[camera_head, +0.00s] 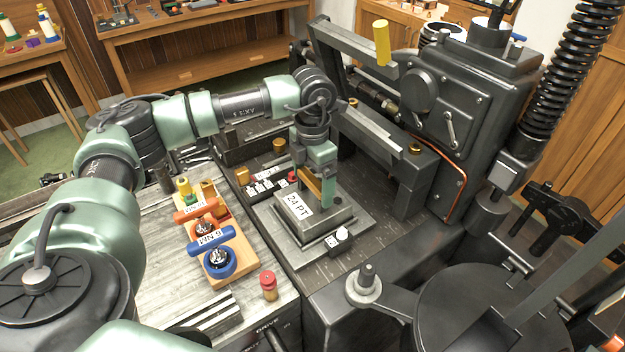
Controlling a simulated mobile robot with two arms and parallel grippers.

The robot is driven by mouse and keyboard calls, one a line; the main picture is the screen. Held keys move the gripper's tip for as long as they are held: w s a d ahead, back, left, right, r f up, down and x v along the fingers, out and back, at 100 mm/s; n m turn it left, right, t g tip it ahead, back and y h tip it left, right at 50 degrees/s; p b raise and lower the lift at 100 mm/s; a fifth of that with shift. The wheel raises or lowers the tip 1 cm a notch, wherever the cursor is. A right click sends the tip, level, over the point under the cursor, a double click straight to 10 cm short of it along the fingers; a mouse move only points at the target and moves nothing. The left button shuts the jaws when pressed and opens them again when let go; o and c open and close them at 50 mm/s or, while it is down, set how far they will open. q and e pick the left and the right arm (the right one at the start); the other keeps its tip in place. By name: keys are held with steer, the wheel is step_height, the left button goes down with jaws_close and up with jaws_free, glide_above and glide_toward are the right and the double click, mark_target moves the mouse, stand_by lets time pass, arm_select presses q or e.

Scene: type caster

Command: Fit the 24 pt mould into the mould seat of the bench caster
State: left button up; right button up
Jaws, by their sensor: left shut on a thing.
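The 24 pt mould (317,223) is a grey metal block with a white "24 PT" label, on the bench caster's dark bed. It sits over a flat grey plate (358,240) that looks like the mould seat; I cannot tell whether it is fully down in it. My left gripper (318,190) comes down from above and is shut on the mould's upper part, near a brass-coloured piece. The fingertips are partly hidden by the gripper body. My right gripper is not clearly in view.
The caster's dark frame (440,130) rises behind and right of the mould. Left of it, a wooden holder (232,270) carries blue and orange handled tools. A red-capped brass piece (268,285) stands near the bench edge. A round dark pot (475,310) is at front right.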

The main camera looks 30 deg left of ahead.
arm_select(q)
steer(key=shift+w+f+b, duration=0.1)
steer(key=shift+f+b, duration=0.2)
steer(key=o, duration=1.7)
steer(key=shift+s+f, duration=0.1)
steer(key=shift+s, duration=0.15)
steer(key=shift+w+r, duration=0.1)
steer(key=shift+r, duration=0.35)
step_height(320, 180, up, 7)
steer(key=shift+r+b, duration=0.15)
steer(key=shift+b, duration=0.9)
steer(key=shift+d, duration=0.1)
